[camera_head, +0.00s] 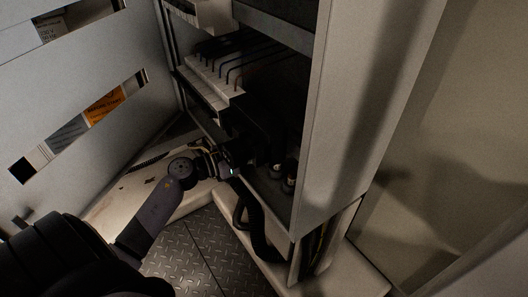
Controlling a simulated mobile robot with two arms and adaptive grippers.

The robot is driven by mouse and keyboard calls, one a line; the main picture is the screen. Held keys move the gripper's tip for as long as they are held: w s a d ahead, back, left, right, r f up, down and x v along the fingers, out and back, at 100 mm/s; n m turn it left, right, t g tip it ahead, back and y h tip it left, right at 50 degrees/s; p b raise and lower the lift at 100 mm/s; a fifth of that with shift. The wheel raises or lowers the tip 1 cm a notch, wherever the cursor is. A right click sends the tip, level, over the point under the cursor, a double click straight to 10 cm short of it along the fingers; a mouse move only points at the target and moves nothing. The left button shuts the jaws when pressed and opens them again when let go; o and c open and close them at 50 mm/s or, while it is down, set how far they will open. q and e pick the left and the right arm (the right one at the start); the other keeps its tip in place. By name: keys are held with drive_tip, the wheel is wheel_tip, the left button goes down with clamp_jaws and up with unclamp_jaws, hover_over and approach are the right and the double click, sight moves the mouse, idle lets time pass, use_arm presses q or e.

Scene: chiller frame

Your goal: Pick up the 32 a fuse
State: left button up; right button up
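Small dark cylinders with pale or reddish ends, which look like fuses (290,180), stand on the cabinet's lower shelf. Their labels are too small to read, so I cannot tell which is the 32 A one. My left arm comes in from the lower left. My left gripper (243,158) is at the cabinet opening, just left of the cylinders and apparently apart from them. It is dark against the shadowed interior, and its fingers cannot be made out. My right gripper is not in view.
The open cabinet has a terminal row (215,75) with black wires above my gripper. A thick black hose (256,225) hangs below the shelf. The cabinet's side panel (350,120) bounds the right. A slotted grey panel (70,90) stands at left, above diamond-plate floor (190,250).

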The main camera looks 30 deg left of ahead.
use_arm(q)
drive_tip(key=shift+c, duration=0.5)
clamp_jaws()
drive_tip(key=shift+r, duration=0.1)
